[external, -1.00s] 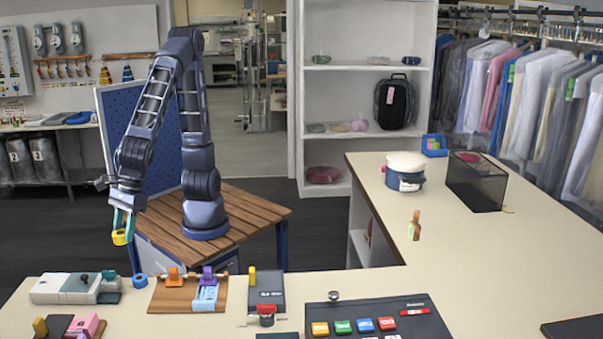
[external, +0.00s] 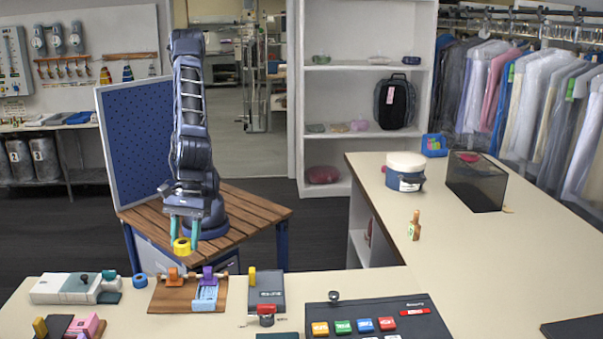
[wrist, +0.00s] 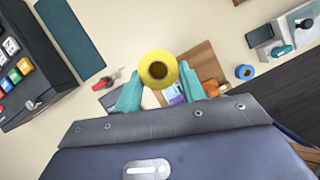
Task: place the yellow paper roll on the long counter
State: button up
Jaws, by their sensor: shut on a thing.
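The yellow paper roll (external: 182,246) hangs between the teal fingertips of my gripper (external: 184,240), in the air near the back edge of the long counter (external: 215,325). In the wrist view my gripper (wrist: 158,85) is shut on the yellow paper roll (wrist: 158,58), its round end and dark core facing the camera. The counter (wrist: 140,20) lies below it in that view.
A wooden board (external: 172,297) with orange and purple holders sits on the counter below the roll. A blue roll (external: 140,281) stands left of it, a dark box (external: 267,290) right of it. A keypad (external: 375,318) lies farther right. Bare counter shows around the brush (external: 414,226).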

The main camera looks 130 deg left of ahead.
jog(key=w+a+n+t+y, duration=0.15)
jog(key=w+a+n, duration=0.45)
jog(key=w+a, duration=1.9)
jog(key=w+a+n+y, duration=0.1)
jog(key=w+a+n, duration=0.1)
jog(key=a, duration=1.1)
jog(key=w+a+n, duration=0.1)
jog(key=w+a, duration=0.1)
jog(key=a, duration=1.1)
jog(key=s+a+f+n+y, duration=0.1)
jog(key=s+a+n, duration=0.15)
jog(key=a, duration=1.15)
jog(key=s+a+n+y, duration=0.1)
jog(key=s+a, duration=0.3)
jog(key=a, duration=1)
jog(key=s+a+f+n+y, duration=0.1)
jog(key=s+a+n, duration=0.15)
jog(key=a, duration=1.05)
jog(key=shift+t+h, duration=0.25)
jog(key=shift+t, duration=0.2)
jog(key=f, duration=1.9)
jog(key=shift+s+a, duration=0.1)
jog(key=shift+a, duration=0.1)
jog(key=shift+f, duration=0.1)
